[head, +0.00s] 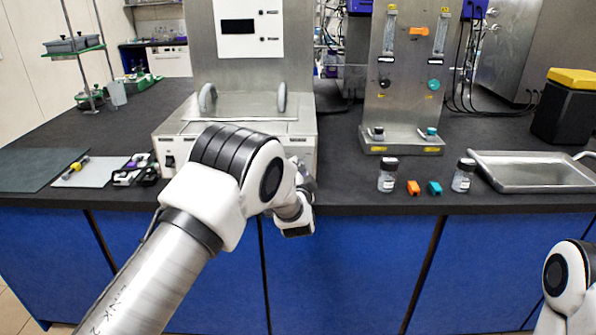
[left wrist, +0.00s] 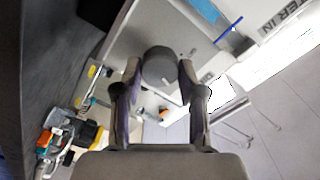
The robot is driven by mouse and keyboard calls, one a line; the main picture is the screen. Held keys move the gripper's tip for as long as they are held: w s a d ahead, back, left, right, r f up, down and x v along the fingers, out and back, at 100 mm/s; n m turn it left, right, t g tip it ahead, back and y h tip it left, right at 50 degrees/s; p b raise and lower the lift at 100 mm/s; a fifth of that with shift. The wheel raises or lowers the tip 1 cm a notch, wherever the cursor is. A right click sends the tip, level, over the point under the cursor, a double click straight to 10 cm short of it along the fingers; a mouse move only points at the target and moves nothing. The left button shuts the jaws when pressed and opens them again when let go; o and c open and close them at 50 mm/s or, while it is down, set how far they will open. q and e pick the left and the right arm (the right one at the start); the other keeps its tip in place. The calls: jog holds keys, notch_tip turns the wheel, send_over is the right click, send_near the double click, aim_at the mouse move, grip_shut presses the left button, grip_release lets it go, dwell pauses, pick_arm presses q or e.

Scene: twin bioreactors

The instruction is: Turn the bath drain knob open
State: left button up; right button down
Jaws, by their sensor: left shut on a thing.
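The bath (head: 165,150) is a light box with a steel top at the front of the dark bench. My left gripper (head: 304,180) is at the bath's front right corner, partly hidden by my own arm. In the left wrist view, my left gripper (left wrist: 161,80) has one finger on each side of a dark grey round knob (left wrist: 160,62) and is shut on it. The knob stands out from a light panel. In the head view the knob is hidden, and its turn angle cannot be read. My right gripper is out of view.
A steel panel stand (head: 385,105) with small knobs stands right of the bath. Two small jars (head: 388,175) and a steel tray (head: 530,172) are near the bench's front edge. Left of the bath lie a dark mat (head: 35,168) and small tools.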

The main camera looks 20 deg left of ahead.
pick_arm(q)
jog(key=m, duration=0.4)
jog(key=shift+m, duration=0.4)
dwell(0.4)
jog(key=o, duration=1.1)
jog(key=shift+d, duration=0.1)
jog(key=shift+o, duration=0.2)
jog(key=v, duration=1.2)
